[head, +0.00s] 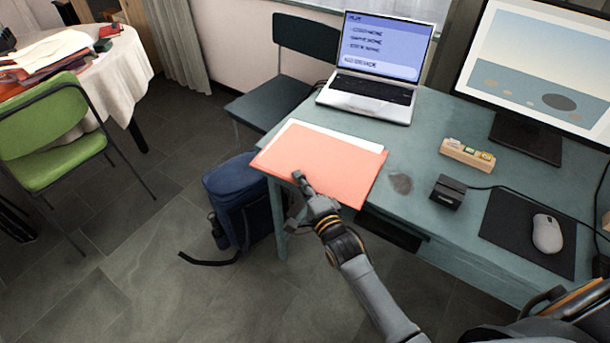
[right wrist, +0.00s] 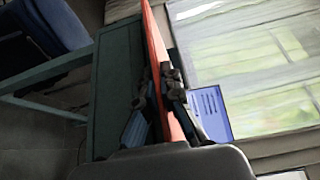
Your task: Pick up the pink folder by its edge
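The pink folder (head: 325,162) lies at the front left corner of the teal desk (head: 425,160), with its near edge out past the desk's front. White sheets (head: 330,133) show along its far side. My right gripper (head: 297,198) is at the folder's near left edge, one finger over the top; the other is partly hidden below. In the right wrist view the folder (right wrist: 155,40) is seen almost edge-on, and the fingertips of my right gripper (right wrist: 158,80) close in on its two faces. My left gripper is not in view.
A laptop (head: 372,95) stands behind the folder. A dark block (head: 448,192), a wooden holder (head: 467,154), a monitor (head: 545,60) and a mouse (head: 547,233) on a mat are to the right. A blue backpack (head: 238,205) leans by the desk's left leg.

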